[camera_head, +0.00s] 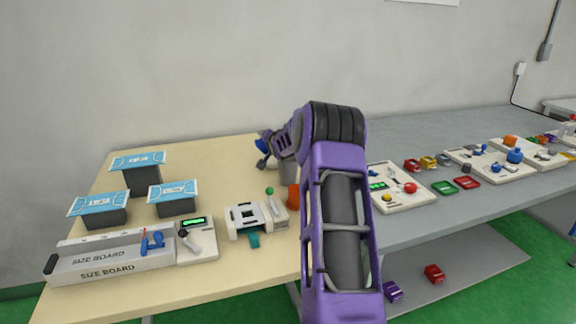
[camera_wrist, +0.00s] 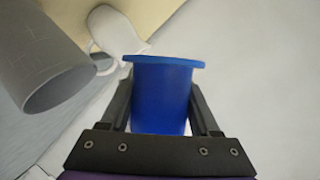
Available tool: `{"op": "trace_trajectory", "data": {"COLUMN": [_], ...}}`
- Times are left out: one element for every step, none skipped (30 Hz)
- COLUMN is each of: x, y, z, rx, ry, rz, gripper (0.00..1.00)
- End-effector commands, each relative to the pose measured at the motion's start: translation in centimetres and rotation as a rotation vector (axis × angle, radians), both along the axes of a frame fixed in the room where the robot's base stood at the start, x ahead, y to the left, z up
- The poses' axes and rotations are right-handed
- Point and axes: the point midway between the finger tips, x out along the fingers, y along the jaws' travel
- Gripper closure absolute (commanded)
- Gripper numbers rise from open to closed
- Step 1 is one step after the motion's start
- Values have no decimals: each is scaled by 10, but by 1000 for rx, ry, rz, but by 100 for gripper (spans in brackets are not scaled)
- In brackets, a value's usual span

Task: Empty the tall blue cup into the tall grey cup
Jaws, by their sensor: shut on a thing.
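My gripper (camera_wrist: 164,115) is shut on the tall blue cup (camera_wrist: 162,98), with a finger on each side of it in the wrist view. The blue cup's rim points away from my palm; its inside is hidden. The tall grey cup (camera_wrist: 48,65) is just left of the blue cup in the wrist view, with a gap between them. In the head view a bit of blue (camera_head: 263,143) shows by my gripper above the table. A grey body, likely the grey cup (camera_head: 288,170), stands below it, partly hidden by my arm. I cannot see either cup's contents.
An orange cup (camera_head: 293,196) and a white device (camera_head: 250,218) stand close in front on the cream table (camera_head: 215,165). Blue-topped stands (camera_head: 137,163) and a size board (camera_head: 110,262) are at left. A grey bench (camera_head: 440,209) with panels is at right. A white object (camera_wrist: 114,32) is behind the cups.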

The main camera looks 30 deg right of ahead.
Motion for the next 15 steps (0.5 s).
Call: {"op": "trace_trajectory", "data": {"x": [1,2,2,2,2,2,3,4,5,6,6,7,8,9,9], "y": [2,3,3,4,4,4,6,8,9,11,11,13,13,15,16], "z": [-8,-9,-10,-11,-11,-12,-12,-13,-13,-14,-11,-11,-12,-12,-16], "rx": [-28,-43,-68,-83,-100,-121,-137,-152,-174,-190,-204,-219,-233,-247,-261], "ry": [15,24,38,48,57,70,81,90,102,112,122,131,140,147,157], "rz": [2,3,2,2,2,3,3,4,4,3,4,4,3,3,3], "gripper": [95,95,95,95,95,95,95,95,95,95,95,95,95,95,95]}}
